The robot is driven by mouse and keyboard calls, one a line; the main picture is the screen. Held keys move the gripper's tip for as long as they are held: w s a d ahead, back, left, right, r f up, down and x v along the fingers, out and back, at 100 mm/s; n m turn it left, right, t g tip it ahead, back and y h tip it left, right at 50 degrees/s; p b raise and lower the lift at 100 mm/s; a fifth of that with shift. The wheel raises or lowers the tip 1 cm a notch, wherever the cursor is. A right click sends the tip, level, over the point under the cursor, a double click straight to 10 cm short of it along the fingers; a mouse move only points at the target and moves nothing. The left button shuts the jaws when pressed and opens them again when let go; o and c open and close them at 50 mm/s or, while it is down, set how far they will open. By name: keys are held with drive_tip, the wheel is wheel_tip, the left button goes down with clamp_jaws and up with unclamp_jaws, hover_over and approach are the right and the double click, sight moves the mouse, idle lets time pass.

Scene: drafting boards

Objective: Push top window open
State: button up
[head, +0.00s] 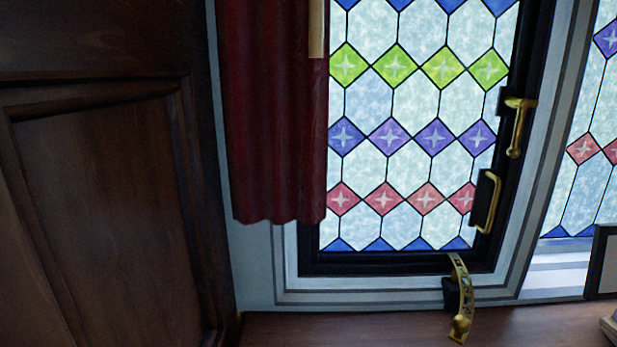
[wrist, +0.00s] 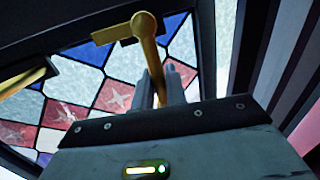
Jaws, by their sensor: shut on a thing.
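A tall stained-glass window (head: 400,110) in a dark frame fills the middle of the head view and looks closed. A brass latch handle (head: 516,128) is on its right frame edge, with a black and brass pull (head: 486,202) below it. A brass stay (head: 460,300) is at the bottom edge. My gripper (wrist: 166,84) shows only in the wrist view, shut on a brass handle (wrist: 147,45) beside a dark frame with red, blue and clear panes (wrist: 70,110). I cannot tell whether this is the window seen in the head view.
A dark red curtain (head: 275,110) hangs over the window's left side, next to a dark wood panel (head: 95,200). A wooden sill (head: 350,328) runs below. A second brass bar (wrist: 22,80) shows left in the wrist view.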

drive_tip(key=shift+w, duration=0.1)
drive_tip(key=shift+w+r, duration=0.15)
drive_tip(key=shift+w, duration=0.8)
drive_tip(key=shift+w+r, duration=0.15)
drive_tip(key=shift+w, duration=0.75)
